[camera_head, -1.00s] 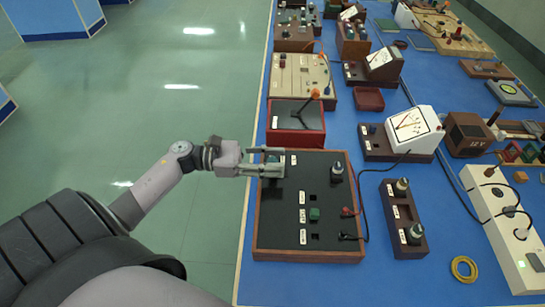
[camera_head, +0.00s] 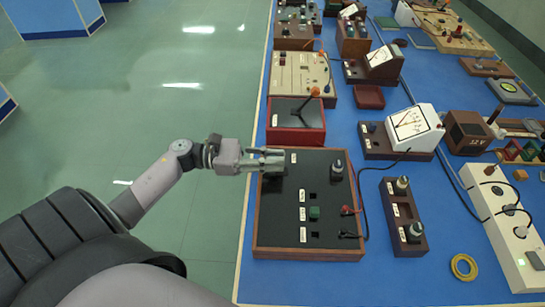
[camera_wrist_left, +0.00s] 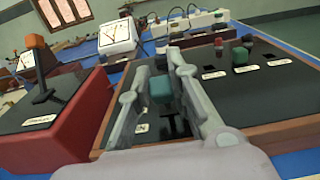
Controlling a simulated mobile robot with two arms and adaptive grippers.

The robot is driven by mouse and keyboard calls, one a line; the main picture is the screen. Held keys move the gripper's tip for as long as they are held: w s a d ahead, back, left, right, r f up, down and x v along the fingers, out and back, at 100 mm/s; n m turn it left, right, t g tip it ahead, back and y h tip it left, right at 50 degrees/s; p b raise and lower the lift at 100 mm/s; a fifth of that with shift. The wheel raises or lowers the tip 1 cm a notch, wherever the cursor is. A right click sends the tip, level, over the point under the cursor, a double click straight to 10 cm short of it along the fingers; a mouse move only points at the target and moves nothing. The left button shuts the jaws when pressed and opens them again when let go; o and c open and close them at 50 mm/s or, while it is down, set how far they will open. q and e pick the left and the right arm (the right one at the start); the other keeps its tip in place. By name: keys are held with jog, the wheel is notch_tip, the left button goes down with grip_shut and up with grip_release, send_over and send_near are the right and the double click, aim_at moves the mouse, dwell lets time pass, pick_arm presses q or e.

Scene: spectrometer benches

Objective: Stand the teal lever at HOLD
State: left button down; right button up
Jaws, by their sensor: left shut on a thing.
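The teal lever knob (camera_wrist_left: 161,90) shows in the left wrist view between the fingers of my left gripper (camera_wrist_left: 168,80), above a dark slot in the black panel (camera_wrist_left: 263,101). My left gripper is shut on this knob. In the head view my left gripper (camera_head: 286,161) reaches in over the top left of the wood-rimmed panel (camera_head: 275,225) and hides the knob. A white label (camera_wrist_left: 141,128) lies beside the slot, but its words cannot be read. My right gripper is not in view.
A green block (camera_head: 314,213) and several white labels sit lower on the panel. A red box (camera_head: 296,137) with an orange-tipped lever (camera_head: 315,92) stands close behind it. Red and black plugs with a cable are at the panel's right. A white meter (camera_head: 414,125) stands farther right.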

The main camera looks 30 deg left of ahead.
pick_arm(q)
jog(key=d+g+y+p, duration=0.1)
jog(key=p, duration=0.1)
jog(key=w+r+g+y+p, duration=0.1)
jog(key=y+p, duration=0.1)
jog(key=shift+d+r+y+p, duration=0.15)
jog(key=shift+d+y+p, duration=0.15)
jog(key=shift+d+p, duration=0.1)
jog(key=shift+w+d+f+g+y+p, duration=0.2)
jog(key=shift+d+f+g+y+p, duration=0.1)
jog(key=shift+g+y+p, duration=0.25)
jog(key=shift+f, duration=0.1)
jog(key=shift+t, duration=0.25)
jog(key=c, duration=1.5)
grip_release()
